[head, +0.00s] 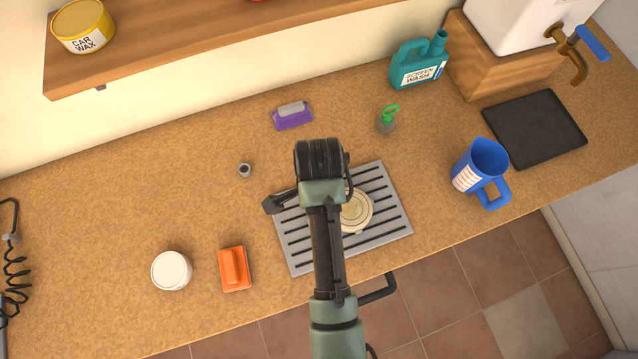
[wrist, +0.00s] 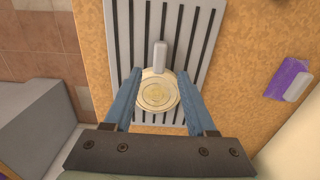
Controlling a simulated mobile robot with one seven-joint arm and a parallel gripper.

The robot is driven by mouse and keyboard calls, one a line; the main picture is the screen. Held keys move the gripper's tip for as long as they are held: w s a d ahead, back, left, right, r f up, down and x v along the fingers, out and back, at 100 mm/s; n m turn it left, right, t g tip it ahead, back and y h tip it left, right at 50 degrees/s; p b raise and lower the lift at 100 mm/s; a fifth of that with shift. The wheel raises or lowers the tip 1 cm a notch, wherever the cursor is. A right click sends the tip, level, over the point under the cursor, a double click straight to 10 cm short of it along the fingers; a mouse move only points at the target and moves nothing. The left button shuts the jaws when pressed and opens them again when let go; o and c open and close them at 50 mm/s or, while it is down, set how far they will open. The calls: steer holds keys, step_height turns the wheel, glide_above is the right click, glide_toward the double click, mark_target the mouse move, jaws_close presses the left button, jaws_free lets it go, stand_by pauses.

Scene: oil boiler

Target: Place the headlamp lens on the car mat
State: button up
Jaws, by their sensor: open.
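The headlamp lens (head: 356,211) is a round, pale cream disc with ring marks. It lies on a grey slotted rack (head: 296,259), partly hidden by my arm in the head view. In the wrist view the lens (wrist: 157,92) shows with a light tab at its far edge. My gripper (wrist: 159,75) is open, with its two blue fingers on either side of the lens; I cannot tell whether they touch it. A flat black square, seemingly the car mat (head: 534,128), lies empty at the right of the counter.
A blue jug (head: 480,172) stands between the rack and the black mat. A green-topped small item (head: 387,119), teal screen wash bottle (head: 418,63) and purple brush (head: 292,116) are behind. An orange block (head: 234,268) and white tub (head: 171,270) are left. A tap (head: 572,50) overhangs near the mat.

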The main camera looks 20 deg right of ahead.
steer(key=w+r+n+t, duration=0.35)
steer(key=w+r, duration=0.25)
steer(key=r, duration=0.5)
steer(key=w+a+r+n+t+h, duration=0.1)
steer(key=w+r+n+t, duration=0.1)
steer(key=w+r+t, duration=0.65)
steer(key=w+r+n+t, duration=0.1)
steer(key=w+r+n, duration=0.25)
steer(key=r, duration=0.95)
step_height(320, 180, up, 18)
steer(key=a+f+n+t, duration=0.1)
steer(key=a+n+t, duration=0.2)
steer(key=t, duration=0.3)
steer(key=s+a+r+n+t, duration=0.1)
steer(key=s+r+t, duration=0.3)
steer(key=r, duration=0.6)
steer(key=s+a+r+n+t+y, duration=0.1)
steer(key=s+r+n+t, duration=0.3)
steer(key=s+r, duration=0.5)
steer(key=shift+a+r+n, duration=0.3)
steer(key=shift+a+r, duration=0.15)
steer(key=shift+r, duration=0.05)
steer(key=shift+f, duration=0.1)
